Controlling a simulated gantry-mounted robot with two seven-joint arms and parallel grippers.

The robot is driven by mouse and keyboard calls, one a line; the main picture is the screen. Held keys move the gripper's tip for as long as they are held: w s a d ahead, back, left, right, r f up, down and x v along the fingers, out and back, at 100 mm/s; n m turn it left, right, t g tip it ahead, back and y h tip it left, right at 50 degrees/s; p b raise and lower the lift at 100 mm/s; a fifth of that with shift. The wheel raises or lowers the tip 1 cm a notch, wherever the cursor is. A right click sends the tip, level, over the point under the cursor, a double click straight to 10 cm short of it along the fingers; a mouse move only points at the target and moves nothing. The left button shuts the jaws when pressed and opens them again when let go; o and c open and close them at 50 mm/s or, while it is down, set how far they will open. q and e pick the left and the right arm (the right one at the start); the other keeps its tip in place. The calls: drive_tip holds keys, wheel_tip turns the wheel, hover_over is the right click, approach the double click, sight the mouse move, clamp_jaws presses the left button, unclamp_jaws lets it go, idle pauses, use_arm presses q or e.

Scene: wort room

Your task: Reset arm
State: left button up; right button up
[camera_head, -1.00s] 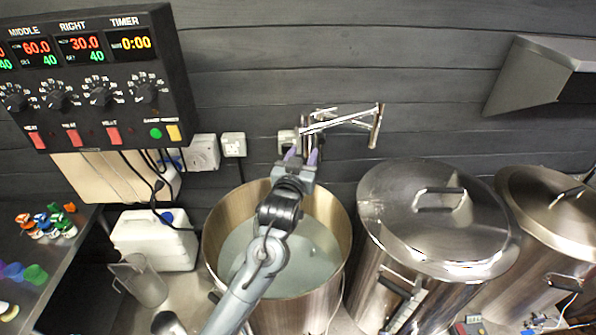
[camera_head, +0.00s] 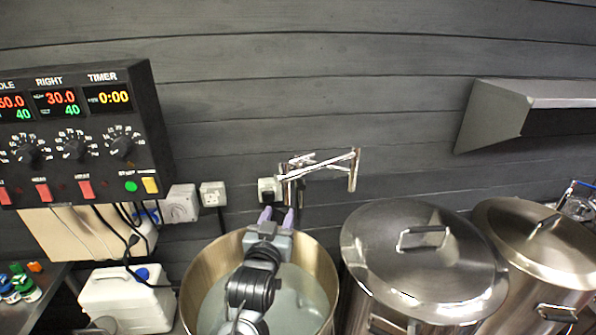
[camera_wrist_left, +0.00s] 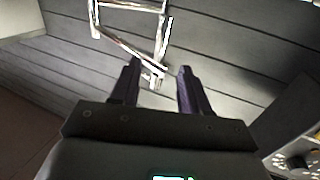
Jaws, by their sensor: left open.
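My left gripper (camera_head: 276,216) is open and empty. In the head view its arm crosses over the open steel pot (camera_head: 326,262), with the purple fingers pointing up toward the wall. The pot holds cloudy liquid. The wall-mounted metal tap (camera_head: 322,168) is just beyond the fingertips. In the left wrist view the two dark purple fingers (camera_wrist_left: 160,72) stand apart, and the tap arm (camera_wrist_left: 128,45) shows behind and between them. I cannot tell the exact gap between fingers and tap. My right gripper is not in view.
A control panel (camera_head: 70,125) hangs at the left, with sockets (camera_head: 213,194) beside it. Two lidded steel pots, one in the middle (camera_head: 370,262) and one farther right (camera_head: 520,240), stand right of the open pot. A white jerrycan (camera_head: 115,300) stands at the lower left. A grey hood (camera_head: 490,115) juts out at right.

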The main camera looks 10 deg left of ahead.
use_arm(q)
drive_tip(key=s+a+f+g+p, duration=0.2)
drive_tip(key=s+a+f+g, duration=0.15)
drive_tip(key=s+f, duration=0.45)
drive_tip(key=s+a+f+g+p, duration=0.2)
drive_tip(key=s+f+g+p, duration=0.15)
drive_tip(key=s+f, duration=0.5)
drive_tip(key=s+a+f+g+p, duration=0.1)
drive_tip(key=s+a+f+g, duration=0.1)
drive_tip(key=s, duration=1)
drive_tip(key=s+a+f+m+g+y+p, duration=0.1)
drive_tip(key=s+a+f+g+p, duration=0.1)
drive_tip(key=s, duration=1.1)
drive_tip(key=a+f+g, duration=0.1)
drive_tip(key=a+g, duration=0.1)
drive_tip(key=g, duration=0.1)
drive_tip(key=shift+f, duration=0.3)
